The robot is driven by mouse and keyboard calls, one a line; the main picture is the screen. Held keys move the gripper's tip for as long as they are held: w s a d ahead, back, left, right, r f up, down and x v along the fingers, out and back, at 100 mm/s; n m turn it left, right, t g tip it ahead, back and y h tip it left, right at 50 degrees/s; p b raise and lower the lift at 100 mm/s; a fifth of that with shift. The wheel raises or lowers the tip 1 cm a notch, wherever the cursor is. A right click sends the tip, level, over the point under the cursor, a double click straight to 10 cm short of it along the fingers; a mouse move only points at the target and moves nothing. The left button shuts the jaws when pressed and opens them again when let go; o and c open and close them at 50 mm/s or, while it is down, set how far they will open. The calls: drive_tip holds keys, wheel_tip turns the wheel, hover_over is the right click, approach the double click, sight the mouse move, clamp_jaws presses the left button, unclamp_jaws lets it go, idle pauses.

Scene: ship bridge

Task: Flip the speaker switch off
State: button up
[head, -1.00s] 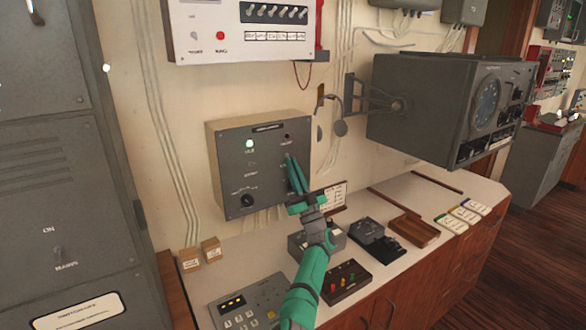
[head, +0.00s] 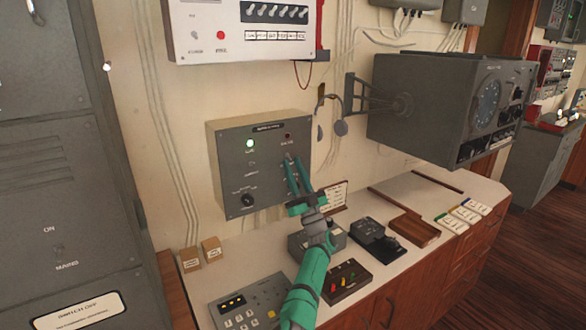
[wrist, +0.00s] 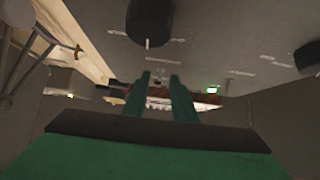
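A grey control box (head: 228,165) is on the wall, with a lit green lamp (head: 249,143), a dark red lamp (head: 287,136) and a black rotary knob (head: 247,200). Its labels are too small to read, so I cannot tell which control is the speaker switch. My gripper (head: 293,158) is in front of the box's right column, its two green fingers apart with nothing seen held. In the wrist view, the fingers (wrist: 163,78) point along the panel, with a small pale detail between their tips. A black knob (wrist: 150,22) is just above them there.
Below is a white counter (head: 262,258) with a keypad unit (head: 245,305), a box of coloured levers (head: 346,280) and a black handset unit (head: 372,240). A radar-like console (head: 440,105) juts out at right.

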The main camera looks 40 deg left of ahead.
drive_tip(key=v, duration=0.7)
idle(0.6)
